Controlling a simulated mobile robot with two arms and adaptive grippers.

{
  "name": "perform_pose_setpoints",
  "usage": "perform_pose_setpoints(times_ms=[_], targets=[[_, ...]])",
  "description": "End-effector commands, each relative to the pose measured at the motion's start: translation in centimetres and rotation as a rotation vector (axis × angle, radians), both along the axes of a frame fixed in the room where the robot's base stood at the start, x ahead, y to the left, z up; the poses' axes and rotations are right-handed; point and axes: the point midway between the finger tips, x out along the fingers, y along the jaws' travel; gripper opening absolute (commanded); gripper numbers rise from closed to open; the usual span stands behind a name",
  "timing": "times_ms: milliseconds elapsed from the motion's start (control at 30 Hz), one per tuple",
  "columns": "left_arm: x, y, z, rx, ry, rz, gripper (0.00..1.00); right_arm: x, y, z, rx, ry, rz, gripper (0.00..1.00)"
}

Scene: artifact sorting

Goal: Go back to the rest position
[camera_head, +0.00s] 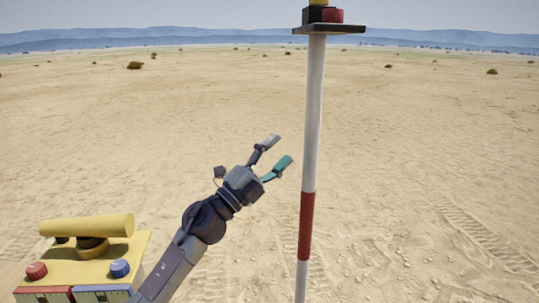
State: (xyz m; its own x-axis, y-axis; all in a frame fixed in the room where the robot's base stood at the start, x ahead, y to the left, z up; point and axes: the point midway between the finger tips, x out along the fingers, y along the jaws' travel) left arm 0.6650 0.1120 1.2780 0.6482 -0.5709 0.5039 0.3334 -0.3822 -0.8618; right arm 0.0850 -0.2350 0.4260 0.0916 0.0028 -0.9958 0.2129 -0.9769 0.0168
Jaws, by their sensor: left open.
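My left gripper (275,157) is open and empty, raised over the sand at the middle of the head view. It points up and to the right, with one grey finger and one teal finger spread apart. It is just left of a red and white pole (313,130), with a gap between them in the picture. My right gripper is not in view.
The pole carries a dark platform (329,29) with a red item (333,16) on it, cut by the top edge. A yellow box (95,268) with red and blue knobs and a yellow cylinder (87,225) is at the lower left. Open sand surrounds them.

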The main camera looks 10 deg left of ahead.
Motion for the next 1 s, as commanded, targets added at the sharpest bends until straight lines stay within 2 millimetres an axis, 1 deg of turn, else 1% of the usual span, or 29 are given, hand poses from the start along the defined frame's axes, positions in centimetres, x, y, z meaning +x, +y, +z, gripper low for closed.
perform_pose_setpoints(times_ms=[267, 367, 433, 467, 500, 567, 600, 667, 700, 733, 767, 800, 867, 900, 967, 1000], targets=[[0.1, 0.1, -0.3, -0.002, 0.006, 0.001, 0.58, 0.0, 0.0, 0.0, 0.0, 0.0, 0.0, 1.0], [1.0, 0.6, -2.3, -0.025, 0.056, 0.012, 0.58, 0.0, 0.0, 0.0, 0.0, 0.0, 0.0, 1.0], [2.1, 1.4, -5.4, -0.06, 0.13, 0.03, 0.58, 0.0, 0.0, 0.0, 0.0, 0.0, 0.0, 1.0], [2.6, 1.8, -7.1, -0.079, 0.171, 0.039, 0.58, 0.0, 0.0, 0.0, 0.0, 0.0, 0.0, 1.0], [3.3, 2.4, -9.7, -0.107, 0.229, 0.054, 0.58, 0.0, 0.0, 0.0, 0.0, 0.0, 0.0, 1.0], [4.1, 3.5, -14.1, -0.153, 0.327, 0.081, 0.58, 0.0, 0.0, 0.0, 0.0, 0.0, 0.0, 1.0], [4.4, 4.2, -17.1, -0.183, 0.392, 0.102, 0.58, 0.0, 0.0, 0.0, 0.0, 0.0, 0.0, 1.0], [4.7, 5.2, -21.6, -0.225, 0.487, 0.133, 0.58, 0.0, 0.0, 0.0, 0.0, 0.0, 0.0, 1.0], [4.6, 5.8, -24.7, -0.253, 0.549, 0.155, 0.58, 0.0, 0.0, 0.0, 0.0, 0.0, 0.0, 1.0], [4.4, 6.3, -27.0, -0.271, 0.595, 0.172, 0.58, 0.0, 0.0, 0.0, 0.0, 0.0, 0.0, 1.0], [4.1, 6.7, -29.2, -0.29, 0.641, 0.188, 0.58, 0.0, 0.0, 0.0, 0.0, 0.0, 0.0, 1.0], [3.7, 7.3, -32.2, -0.314, 0.7, 0.213, 0.58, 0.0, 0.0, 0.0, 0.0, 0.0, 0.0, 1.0], [2.6, 8.1, -36.7, -0.349, 0.789, 0.25, 0.58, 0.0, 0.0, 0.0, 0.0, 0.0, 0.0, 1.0], [1.8, 8.6, -39.6, -0.371, 0.847, 0.274, 0.58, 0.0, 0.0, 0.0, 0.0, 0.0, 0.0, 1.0], [0.2, 9.3, -43.9, -0.401, 0.933, 0.313, 0.58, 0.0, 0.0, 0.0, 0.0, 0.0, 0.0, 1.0], [-1.0, 9.7, -46.7, -0.42, 0.99, 0.338, 0.58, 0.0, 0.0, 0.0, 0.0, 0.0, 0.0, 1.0]])
